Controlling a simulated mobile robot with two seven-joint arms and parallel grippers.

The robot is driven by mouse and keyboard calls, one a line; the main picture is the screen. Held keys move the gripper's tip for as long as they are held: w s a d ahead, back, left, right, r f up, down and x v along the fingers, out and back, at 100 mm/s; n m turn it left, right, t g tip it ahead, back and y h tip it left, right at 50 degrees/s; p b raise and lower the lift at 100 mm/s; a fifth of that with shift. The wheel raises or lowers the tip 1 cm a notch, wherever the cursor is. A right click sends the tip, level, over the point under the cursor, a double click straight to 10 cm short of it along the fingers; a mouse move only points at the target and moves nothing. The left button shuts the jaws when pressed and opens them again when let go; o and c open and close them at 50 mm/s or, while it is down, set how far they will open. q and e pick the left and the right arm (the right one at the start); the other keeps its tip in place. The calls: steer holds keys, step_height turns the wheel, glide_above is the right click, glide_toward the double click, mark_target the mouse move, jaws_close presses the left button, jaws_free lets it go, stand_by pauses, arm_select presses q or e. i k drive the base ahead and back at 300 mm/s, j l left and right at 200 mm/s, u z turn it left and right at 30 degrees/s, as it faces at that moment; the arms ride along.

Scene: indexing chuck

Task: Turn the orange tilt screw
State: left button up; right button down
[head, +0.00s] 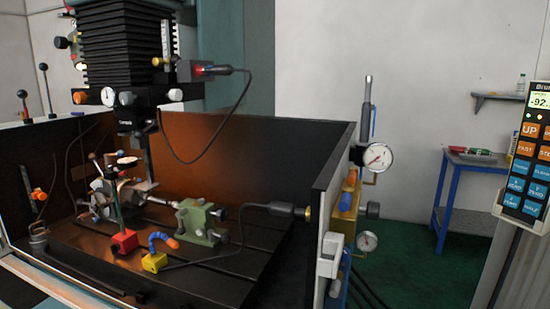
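An indexing chuck (128,194) of bare metal sits in the left part of the open machine enclosure, below the black machine head. It is small and partly hidden by a dial stand with a red base (123,242). I cannot make out for sure which part is the orange tilt screw. Orange parts in view are a knob (39,194) at the enclosure's left wall and the orange tip (172,243) of a blue curved hose on a yellow block (155,262). Neither of my grippers is in view.
A green tailstock (200,222) stands right of the chuck on the slotted bed. A cable with a black plug (288,210) crosses near the right wall. Gauges (377,157) and a control pendant (527,155) stand to the right. A blue table (465,185) is behind.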

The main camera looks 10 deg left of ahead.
mark_target(80, 97)
steer(key=u, duration=1.3)
